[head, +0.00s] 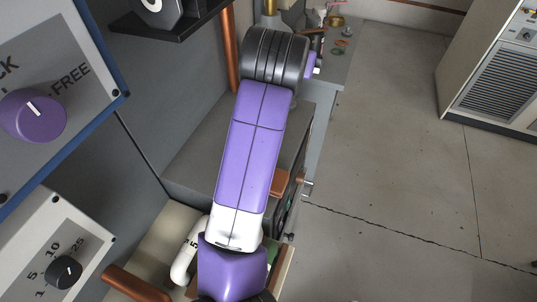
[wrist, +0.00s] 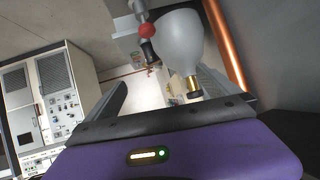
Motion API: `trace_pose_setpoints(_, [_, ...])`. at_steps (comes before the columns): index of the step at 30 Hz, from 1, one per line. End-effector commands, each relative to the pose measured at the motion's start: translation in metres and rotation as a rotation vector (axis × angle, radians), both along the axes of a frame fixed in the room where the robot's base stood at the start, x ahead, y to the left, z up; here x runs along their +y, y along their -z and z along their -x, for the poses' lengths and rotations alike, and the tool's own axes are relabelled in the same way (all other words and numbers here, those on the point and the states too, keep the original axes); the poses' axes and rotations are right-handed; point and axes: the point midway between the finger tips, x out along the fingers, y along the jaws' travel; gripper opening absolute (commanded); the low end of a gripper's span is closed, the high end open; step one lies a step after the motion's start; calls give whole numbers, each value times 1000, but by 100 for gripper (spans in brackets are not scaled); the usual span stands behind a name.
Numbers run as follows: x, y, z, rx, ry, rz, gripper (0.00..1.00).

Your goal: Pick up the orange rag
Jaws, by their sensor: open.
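I cannot make out an orange rag for certain in either view. My gripper (wrist: 163,82) is open in the wrist view, its two grey fingers apart with nothing visible between them. In the head view my purple arm reaches away toward the far bench, and its dark wrist hides most of the gripper and part of the bench top.
A grey bench (head: 335,70) holds small coloured items (head: 340,44) and a brass piece (head: 336,21). Open floor (head: 390,150) lies right.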

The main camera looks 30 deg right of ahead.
Motion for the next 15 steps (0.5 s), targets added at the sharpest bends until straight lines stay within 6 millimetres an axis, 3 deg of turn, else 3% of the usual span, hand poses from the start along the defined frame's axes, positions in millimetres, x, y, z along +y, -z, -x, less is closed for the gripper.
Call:
trace_pose_setpoints(5, [56,64,30,271,30,-342,100])
trace_pose_setpoints(9, [95,102,71,492,61,-551,100])
trace_pose_setpoints(12, [113,119,99,623,86,-633,100])
trace_pose_setpoints(15, [128,123,116,702,97,-691,100])
